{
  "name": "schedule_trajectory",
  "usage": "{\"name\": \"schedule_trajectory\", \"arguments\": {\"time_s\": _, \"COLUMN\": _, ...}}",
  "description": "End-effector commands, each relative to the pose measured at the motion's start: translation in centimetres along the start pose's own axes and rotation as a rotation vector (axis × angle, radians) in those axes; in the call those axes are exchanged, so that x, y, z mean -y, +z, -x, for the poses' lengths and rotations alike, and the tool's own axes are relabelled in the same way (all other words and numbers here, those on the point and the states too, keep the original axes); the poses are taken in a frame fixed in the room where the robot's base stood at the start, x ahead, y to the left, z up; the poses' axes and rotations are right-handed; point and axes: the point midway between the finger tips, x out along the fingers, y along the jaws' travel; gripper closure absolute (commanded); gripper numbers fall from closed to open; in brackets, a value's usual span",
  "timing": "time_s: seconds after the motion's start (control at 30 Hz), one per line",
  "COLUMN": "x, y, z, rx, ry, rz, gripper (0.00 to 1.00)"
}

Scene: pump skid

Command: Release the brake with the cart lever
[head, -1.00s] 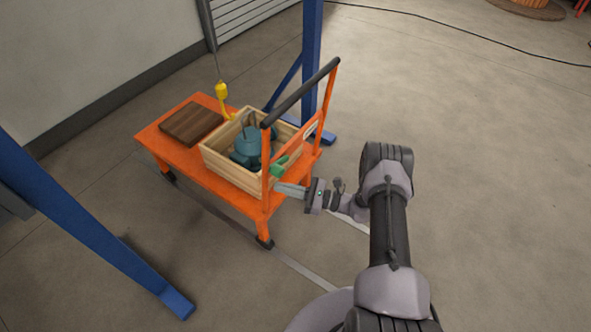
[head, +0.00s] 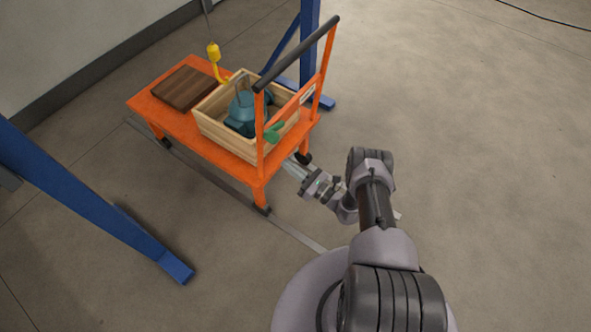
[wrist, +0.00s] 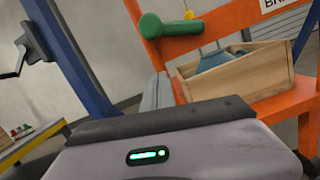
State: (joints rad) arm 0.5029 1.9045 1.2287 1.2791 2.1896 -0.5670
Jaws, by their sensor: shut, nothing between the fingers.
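The orange cart (head: 238,157) has a green-gripped lever (head: 274,132) at its handle end, near the front upright. In the wrist view the lever's green grip (wrist: 165,27) sticks out at the upper middle, in front of the orange frame (wrist: 205,38). My gripper (head: 291,166) is shut and empty, below and slightly right of the lever in the head view, close to the cart's end. In the wrist view my grey fingers (wrist: 158,92) show below the green grip, apart from it.
A wooden crate (head: 216,135) with a teal pump (head: 240,115) and a brown board (head: 184,88) sit on the cart. A yellow hook (head: 214,55) hangs above it. Blue posts (head: 90,208) stand around. The floor at right is clear.

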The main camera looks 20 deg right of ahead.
Motion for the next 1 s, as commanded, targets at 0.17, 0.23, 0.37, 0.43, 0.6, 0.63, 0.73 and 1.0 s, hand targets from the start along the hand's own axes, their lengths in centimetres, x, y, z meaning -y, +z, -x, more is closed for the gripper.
{"name": "schedule_trajectory", "arguments": {"time_s": 0.17, "x": 0.0, "y": -0.3, "z": -3.9, "rx": 0.0, "ry": 0.004, "rz": 0.001, "gripper": 1.0}}
{"name": "schedule_trajectory", "arguments": {"time_s": 0.23, "x": 0.1, "y": 0.5, "z": -4.9, "rx": 0.002, "ry": 0.001, "rz": 0.0, "gripper": 1.0}}
{"name": "schedule_trajectory", "arguments": {"time_s": 0.37, "x": 0.0, "y": 2.7, "z": -5.3, "rx": 0.001, "ry": 0.0, "rz": 0.0, "gripper": 1.0}}
{"name": "schedule_trajectory", "arguments": {"time_s": 0.43, "x": 0.0, "y": 3.3, "z": -5.4, "rx": 0.001, "ry": 0.0, "rz": 0.0, "gripper": 1.0}}
{"name": "schedule_trajectory", "arguments": {"time_s": 0.6, "x": 0.0, "y": 3.9, "z": -5.5, "rx": 0.0, "ry": 0.0, "rz": 0.0, "gripper": 1.0}}
{"name": "schedule_trajectory", "arguments": {"time_s": 0.63, "x": 0.0, "y": 4.0, "z": -5.5, "rx": 0.0, "ry": 0.0, "rz": 0.0, "gripper": 1.0}}
{"name": "schedule_trajectory", "arguments": {"time_s": 0.73, "x": 0.0, "y": 3.9, "z": -5.5, "rx": 0.0, "ry": 0.0, "rz": 0.0, "gripper": 1.0}}
{"name": "schedule_trajectory", "arguments": {"time_s": 1.0, "x": -0.1, "y": 4.1, "z": -5.5, "rx": 0.0, "ry": -0.003, "rz": -0.013, "gripper": 1.0}}
